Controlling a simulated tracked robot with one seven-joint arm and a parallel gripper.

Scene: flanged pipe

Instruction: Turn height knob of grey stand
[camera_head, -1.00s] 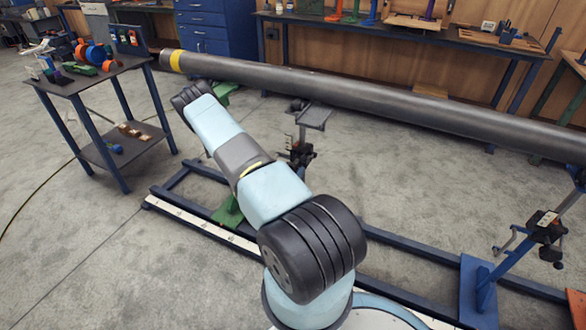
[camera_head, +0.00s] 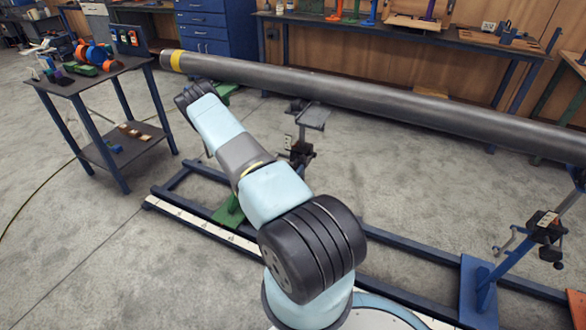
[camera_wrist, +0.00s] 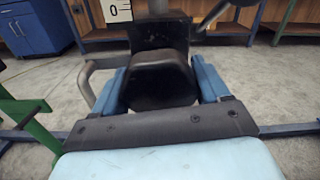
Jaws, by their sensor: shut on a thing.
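The grey stand has a flat grey top plate (camera_head: 313,117) and a black clamp block (camera_head: 301,153) below it, partly behind my arm in the head view. In the wrist view, the black height knob (camera_wrist: 160,84) sits between the blue fingers of my gripper (camera_wrist: 160,78), which is shut on it from both sides. Behind the knob are the black block (camera_wrist: 147,38) and the grey post (camera_wrist: 158,7). A bent grey handle (camera_wrist: 87,82) curves around left of the fingers. My gripper is hidden in the head view.
A long dark pipe (camera_head: 380,97) with a yellow band runs across above the stand. A blue stand (camera_head: 484,277) stands at right on the blue floor frame (camera_head: 405,293). A green support (camera_wrist: 33,122) is left of my gripper. A small table (camera_head: 90,83) stands at left.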

